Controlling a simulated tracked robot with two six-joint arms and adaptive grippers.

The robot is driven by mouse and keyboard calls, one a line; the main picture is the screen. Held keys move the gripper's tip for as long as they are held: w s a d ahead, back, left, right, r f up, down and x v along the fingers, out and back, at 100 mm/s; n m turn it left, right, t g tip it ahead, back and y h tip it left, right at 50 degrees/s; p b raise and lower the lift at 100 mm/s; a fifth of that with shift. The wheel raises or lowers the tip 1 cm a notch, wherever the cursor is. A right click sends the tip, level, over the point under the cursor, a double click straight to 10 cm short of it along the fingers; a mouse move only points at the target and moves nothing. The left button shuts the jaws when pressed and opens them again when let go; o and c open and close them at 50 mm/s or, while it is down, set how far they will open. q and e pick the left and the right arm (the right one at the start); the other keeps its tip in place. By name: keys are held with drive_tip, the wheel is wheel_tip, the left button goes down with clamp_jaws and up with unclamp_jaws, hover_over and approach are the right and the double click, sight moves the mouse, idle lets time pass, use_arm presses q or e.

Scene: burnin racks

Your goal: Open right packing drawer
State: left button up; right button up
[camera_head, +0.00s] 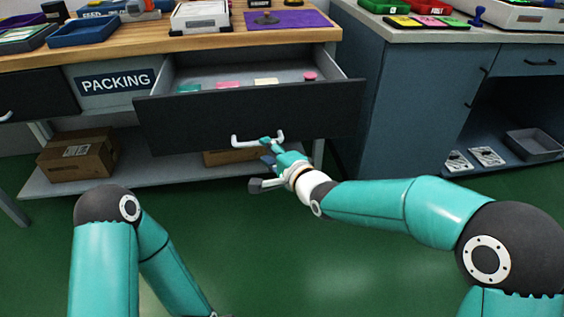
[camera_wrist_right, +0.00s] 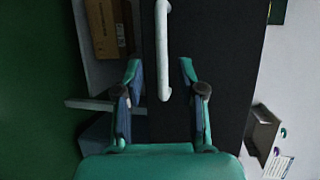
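The right packing drawer (camera_head: 200,122) is pulled out from under the wooden workbench. Its dark front faces me, and its pale inside shows several small coloured items. A white bar handle (camera_head: 247,142) is on the front. My right gripper (camera_head: 268,150) is at the right part of this handle. In the right wrist view, the fingers of my right gripper (camera_wrist_right: 160,68) are apart, with the lower end of the handle (camera_wrist_right: 163,45) between them and gaps on both sides.
A PACKING sign (camera_head: 117,81) is left of the drawer. Cardboard boxes (camera_head: 75,157) stand on the lower shelf (camera_head: 130,178). A blue-grey cabinet (camera_head: 415,110) stands close on the right. The green floor (camera_head: 320,255) in front is clear apart from my arms.

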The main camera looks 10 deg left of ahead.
drive_tip(key=v, duration=0.6)
drive_tip(key=shift+d, duration=0.1)
